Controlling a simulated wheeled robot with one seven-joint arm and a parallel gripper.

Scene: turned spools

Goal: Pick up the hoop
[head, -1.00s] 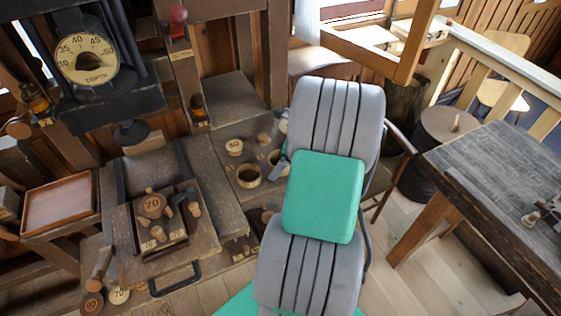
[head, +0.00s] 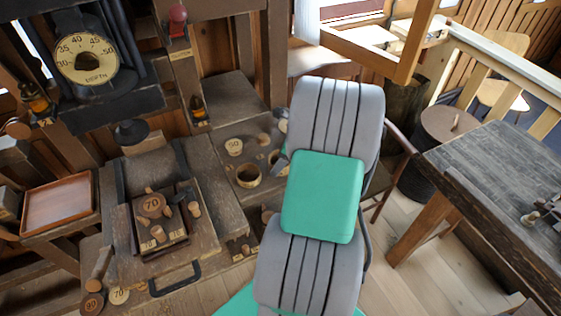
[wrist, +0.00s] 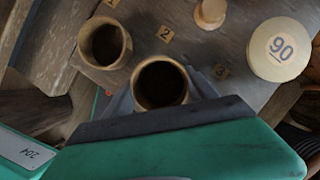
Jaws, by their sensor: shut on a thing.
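The hoop (wrist: 160,84) is a short, pale wooden ring with a dark hollow middle. In the wrist view it sits between the grey fingers of my gripper (wrist: 160,92), which is shut on it. In the head view my gripper (head: 281,162) shows beside my green and grey arm, which hides much of it. The held hoop (head: 273,157) is only partly visible there. A second, similar ring (wrist: 104,43) stands apart to the left, near a label 1; it also shows in the head view (head: 248,176). I cannot tell whether the held hoop is clear of the surface.
A round block marked 90 (wrist: 280,50) and a small knob-shaped piece (wrist: 210,12) stand close by. A disc marked 50 (head: 234,147) is on the same shelf. A tray of turned pieces (head: 160,246) lies to the left. A dark table (head: 500,170) stands at right.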

